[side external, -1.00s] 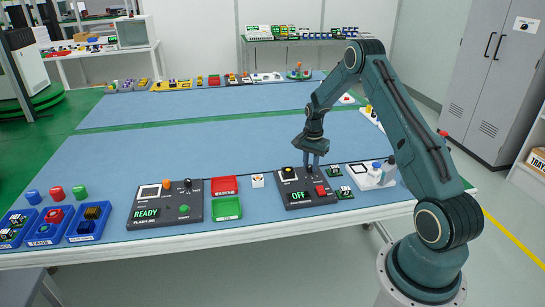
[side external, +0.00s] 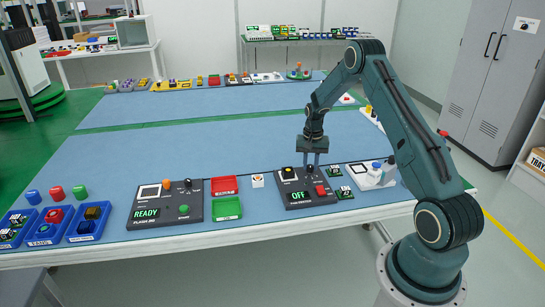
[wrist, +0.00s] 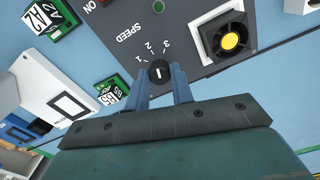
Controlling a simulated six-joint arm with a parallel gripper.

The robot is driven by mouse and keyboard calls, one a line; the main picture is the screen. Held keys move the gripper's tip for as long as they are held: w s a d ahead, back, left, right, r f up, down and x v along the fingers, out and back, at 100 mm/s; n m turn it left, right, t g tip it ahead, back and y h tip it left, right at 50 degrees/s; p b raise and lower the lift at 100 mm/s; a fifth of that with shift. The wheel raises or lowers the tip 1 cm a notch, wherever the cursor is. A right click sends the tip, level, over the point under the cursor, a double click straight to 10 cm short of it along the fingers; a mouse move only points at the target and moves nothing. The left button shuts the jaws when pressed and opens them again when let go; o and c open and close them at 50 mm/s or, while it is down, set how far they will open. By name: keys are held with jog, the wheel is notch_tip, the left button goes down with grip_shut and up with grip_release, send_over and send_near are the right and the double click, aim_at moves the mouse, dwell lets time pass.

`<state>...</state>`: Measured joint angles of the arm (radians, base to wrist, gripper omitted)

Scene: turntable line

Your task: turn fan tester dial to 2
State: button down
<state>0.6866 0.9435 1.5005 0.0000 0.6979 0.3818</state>
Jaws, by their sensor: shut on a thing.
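The fan tester (side external: 298,203) is a dark panel at the table's front edge, its green display (side external: 292,197) reading OFF. Its black speed dial (wrist: 159,71) has a white pointer line and sits by the printed numbers 1, 2 and 3. The line runs nearly upright in the wrist view, towards the numbers; I cannot tell exactly which one it marks. My gripper (side external: 310,164) points down over the panel. In the wrist view my gripper (wrist: 160,76) is shut on the dial, one blue-grey finger on each side.
A fan with a yellow hub (wrist: 230,41) stands on the panel close to the right of my fingers. Small green boards (wrist: 107,95) lie beside the panel. Left of it are a white block (side external: 258,181), red and green trays (side external: 226,208) and another tester reading READY (side external: 165,205).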

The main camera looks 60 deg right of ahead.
aim_at(310, 166)
jog(key=shift+n, duration=1.5)
jog(key=c, duration=1.2)
grip_release()
notch_tip(310, 166, up, 14)
